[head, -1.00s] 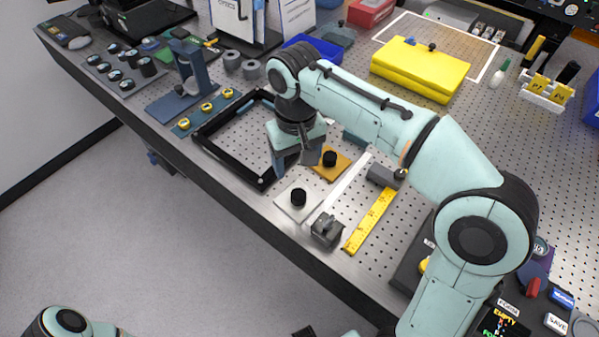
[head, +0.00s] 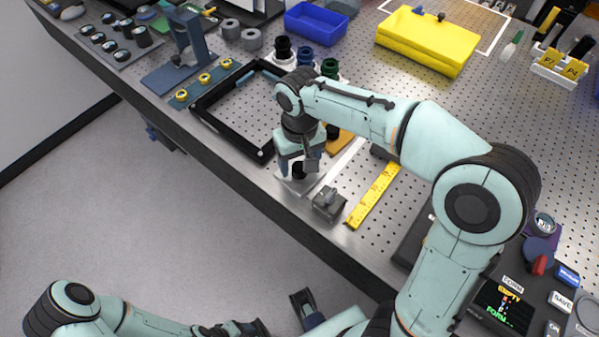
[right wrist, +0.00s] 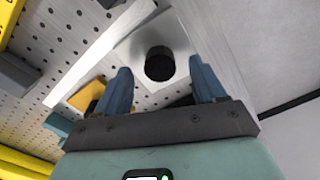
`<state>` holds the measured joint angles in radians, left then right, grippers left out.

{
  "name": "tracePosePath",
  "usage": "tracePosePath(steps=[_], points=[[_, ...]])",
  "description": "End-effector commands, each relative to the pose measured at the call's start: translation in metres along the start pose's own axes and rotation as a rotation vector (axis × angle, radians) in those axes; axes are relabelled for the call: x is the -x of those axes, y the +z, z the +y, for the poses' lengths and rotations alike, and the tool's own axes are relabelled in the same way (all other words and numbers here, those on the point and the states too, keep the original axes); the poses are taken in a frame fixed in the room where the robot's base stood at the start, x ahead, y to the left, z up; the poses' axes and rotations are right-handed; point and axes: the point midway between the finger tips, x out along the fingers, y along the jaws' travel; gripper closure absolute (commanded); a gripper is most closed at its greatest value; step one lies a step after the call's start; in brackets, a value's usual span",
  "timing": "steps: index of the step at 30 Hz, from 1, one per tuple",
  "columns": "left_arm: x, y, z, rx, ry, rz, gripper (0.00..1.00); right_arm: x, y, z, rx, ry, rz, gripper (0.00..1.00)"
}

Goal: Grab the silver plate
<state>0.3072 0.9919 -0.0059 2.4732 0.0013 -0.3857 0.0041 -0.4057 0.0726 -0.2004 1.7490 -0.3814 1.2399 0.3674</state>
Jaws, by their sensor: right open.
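The silver plate (head: 301,186) is a small flat square with a black knob (right wrist: 159,63) on top, lying near the front edge of the perforated bench. In the head view my right gripper mostly covers it. My right gripper (head: 298,172) is open, pointing down over the plate. In the right wrist view the plate (right wrist: 133,48) lies ahead between the two blue fingers (right wrist: 162,80), with the knob between them and no finger visibly closed on it. My left gripper (head: 302,306) is low at the bottom, away from the bench, partly cut off.
An orange plate (head: 342,142) lies just behind. A grey block (head: 328,203) and a yellow ruler (head: 373,195) lie to the right. A black frame (head: 228,132) is at left, with a white strip (head: 343,166) beside the plate.

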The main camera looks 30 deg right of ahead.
Motion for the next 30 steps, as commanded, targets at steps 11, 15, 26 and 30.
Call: tracePosePath(steps=[11, 15, 26, 30], points=[[-0.003, 0.0, -0.001, 0.0, 0.0, -0.001, 0.32, -0.021, 0.0, 0.0, 0.0, 0.0, 0.0, 0.3], [-0.003, 0.0, -0.001, 0.0, 0.0, -0.001, 0.32, -0.02, 0.0, 0.0, 0.0, 0.0, 0.0, 0.6], [-0.003, 0.0, -0.001, 0.0, 0.0, -0.001, 0.32, -0.019, -0.001, 0.0, 0.0, -0.001, 0.002, 1.0], [-0.002, 0.0, -0.001, 0.0, 0.0, -0.001, 0.32, -0.014, -0.001, 0.0, 0.0, -0.001, 0.003, 1.0]])
